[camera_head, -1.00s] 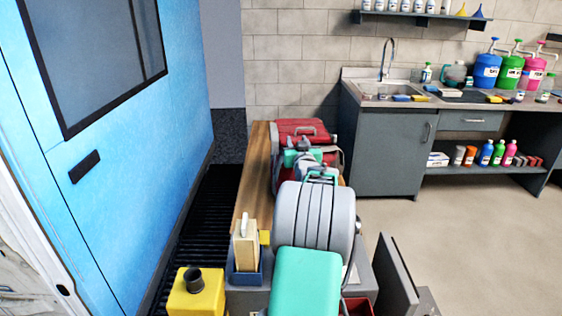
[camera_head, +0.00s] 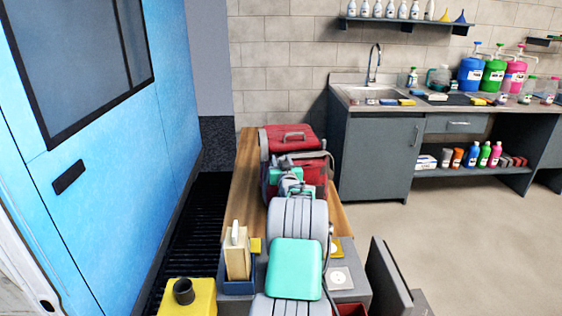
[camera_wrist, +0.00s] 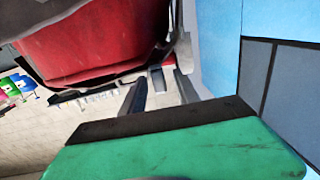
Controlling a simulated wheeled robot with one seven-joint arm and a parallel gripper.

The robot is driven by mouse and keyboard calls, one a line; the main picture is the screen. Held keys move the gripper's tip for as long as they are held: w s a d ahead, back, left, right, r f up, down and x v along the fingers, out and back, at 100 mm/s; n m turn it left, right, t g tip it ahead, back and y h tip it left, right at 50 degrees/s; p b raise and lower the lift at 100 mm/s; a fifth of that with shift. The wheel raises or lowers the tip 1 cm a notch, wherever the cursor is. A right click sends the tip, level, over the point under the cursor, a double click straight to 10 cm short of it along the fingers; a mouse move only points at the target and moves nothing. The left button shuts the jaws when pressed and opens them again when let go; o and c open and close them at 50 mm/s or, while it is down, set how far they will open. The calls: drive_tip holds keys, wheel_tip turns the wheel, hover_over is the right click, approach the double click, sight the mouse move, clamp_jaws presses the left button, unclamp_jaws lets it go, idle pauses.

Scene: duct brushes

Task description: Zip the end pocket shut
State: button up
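A red bag (camera_head: 290,137) with a handle on top sits at the far end of the wooden bench. It also fills the upper left of the wrist view (camera_wrist: 90,42), with grey trim along its lower edge. My gripper (camera_wrist: 160,90) points at the bag's trim, its two dark fingers apart. A small grey tab (camera_wrist: 157,79) shows between or just beyond the fingertips; I cannot tell if they touch it. In the head view my own arm hides the fingers and the near side of the bag, including any zip.
The wooden bench (camera_head: 243,185) runs beside a blue door-like panel (camera_head: 100,130). A blue holder (camera_head: 238,286) and a yellow block (camera_head: 188,298) stand near me. A sink counter (camera_head: 372,105) is behind right. Open floor (camera_head: 440,230) lies to the right.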

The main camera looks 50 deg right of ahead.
drive_tip(key=shift+w, duration=0.1)
clamp_jaws()
idle(0.3)
idle(1.1)
